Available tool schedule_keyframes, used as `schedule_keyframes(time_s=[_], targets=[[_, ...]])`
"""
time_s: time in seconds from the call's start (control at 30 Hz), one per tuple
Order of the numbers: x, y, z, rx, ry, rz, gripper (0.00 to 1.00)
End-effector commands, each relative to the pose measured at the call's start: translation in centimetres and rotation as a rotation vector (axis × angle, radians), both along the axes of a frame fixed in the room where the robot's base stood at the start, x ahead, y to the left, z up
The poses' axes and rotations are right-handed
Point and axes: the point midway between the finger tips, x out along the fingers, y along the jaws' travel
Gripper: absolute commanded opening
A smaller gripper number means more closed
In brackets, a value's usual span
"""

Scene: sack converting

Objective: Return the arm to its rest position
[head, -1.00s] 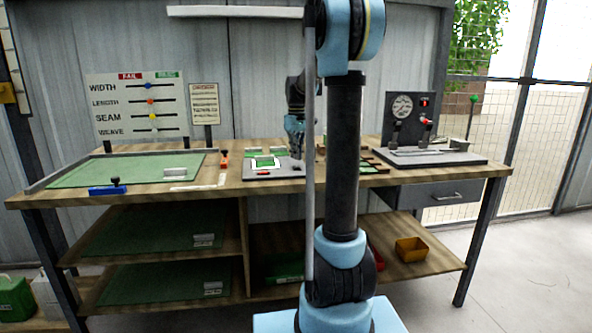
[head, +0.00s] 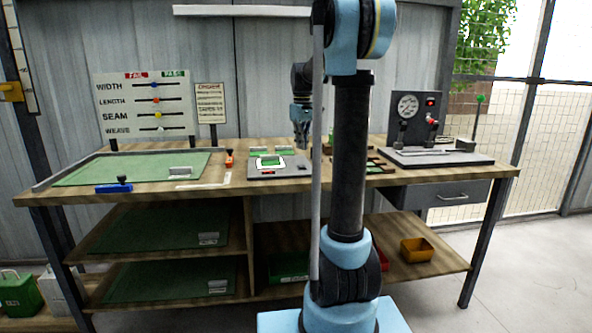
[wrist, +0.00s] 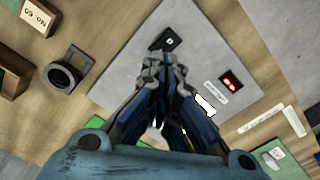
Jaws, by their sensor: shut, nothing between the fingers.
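My gripper (head: 302,146) hangs pointing down at the back middle of the workbench (head: 135,194), partly beside my own arm column in the head view. In the wrist view my gripper (wrist: 163,75) has its fingers together, with nothing held. Below it lies a grey plate device (wrist: 120,85) with a small red display (wrist: 230,85) and a black square fitting (wrist: 168,40). The same device (head: 262,176) shows in the head view with a green and white patch on it. The gripper appears raised clear of the device.
A gauge unit (head: 415,118) stands at right. A board with sliders (head: 145,105) is at the back. Wooden blocks (wrist: 15,72) and a dark ring-shaped piece (wrist: 62,76) lie near the device.

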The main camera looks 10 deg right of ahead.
Motion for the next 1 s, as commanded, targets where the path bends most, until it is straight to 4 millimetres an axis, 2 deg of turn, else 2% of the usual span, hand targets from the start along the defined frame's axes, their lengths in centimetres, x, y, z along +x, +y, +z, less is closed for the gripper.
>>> schedule_keyframes(time_s=[0.17, 0.47, 0.77, 1.0], targets=[[-2.4, 0.0, -0.1, 0.0, -0.009, -0.024, 0.0], [-11.0, 0.0, -1.4, 0.002, -0.048, -0.123, 0.0], [-19.5, 0.0, -4.5, 0.009, -0.09, -0.226, 0.0], [-25.9, 0.0, -8.2, 0.017, -0.12, -0.307, 0.0]])
